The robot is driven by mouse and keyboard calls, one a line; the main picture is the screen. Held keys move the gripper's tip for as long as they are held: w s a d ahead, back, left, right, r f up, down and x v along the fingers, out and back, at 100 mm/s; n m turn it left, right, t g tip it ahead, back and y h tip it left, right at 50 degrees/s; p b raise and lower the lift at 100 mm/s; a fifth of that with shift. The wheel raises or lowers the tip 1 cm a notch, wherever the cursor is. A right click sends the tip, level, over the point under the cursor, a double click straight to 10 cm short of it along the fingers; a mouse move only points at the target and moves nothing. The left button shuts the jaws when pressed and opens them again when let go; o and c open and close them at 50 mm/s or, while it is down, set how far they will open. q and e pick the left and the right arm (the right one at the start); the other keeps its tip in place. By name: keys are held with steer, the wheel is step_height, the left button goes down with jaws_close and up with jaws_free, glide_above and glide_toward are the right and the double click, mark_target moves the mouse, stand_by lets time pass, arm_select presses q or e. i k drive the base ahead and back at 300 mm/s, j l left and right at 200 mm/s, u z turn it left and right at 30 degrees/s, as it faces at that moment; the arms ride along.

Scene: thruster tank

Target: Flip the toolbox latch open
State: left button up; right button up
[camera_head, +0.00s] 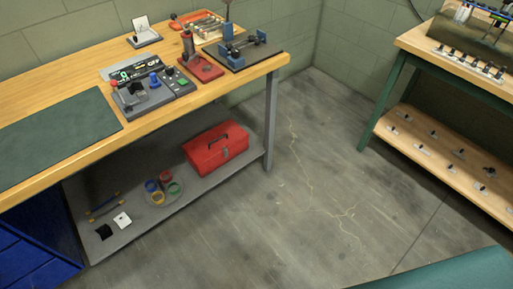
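A red toolbox (215,146) with a dark handle on its lid sits on the grey lower shelf, under the right part of the workbench. Its lid looks shut. The latch is too small to make out at this distance. Neither of my grippers shows in the head view.
The grey lower shelf (150,228) also holds tape rolls (173,188), a white square and a black square. The wooden workbench (60,88) above carries a control box (152,92) and a red press. A bench leg (271,120) stands right of the toolbox. Open concrete floor (300,225) lies in front.

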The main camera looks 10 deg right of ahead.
mark_target(226, 150)
steer(key=i+l, duration=0.2)
steer(key=l, duration=0.15)
steer(key=i+l, duration=0.15)
steer(key=l, duration=0.2)
steer(key=i+l, duration=0.2)
steer(key=l, duration=0.15)
steer(key=i+l, duration=0.2)
steer(key=l, duration=0.15)
steer(key=z, duration=0.05)
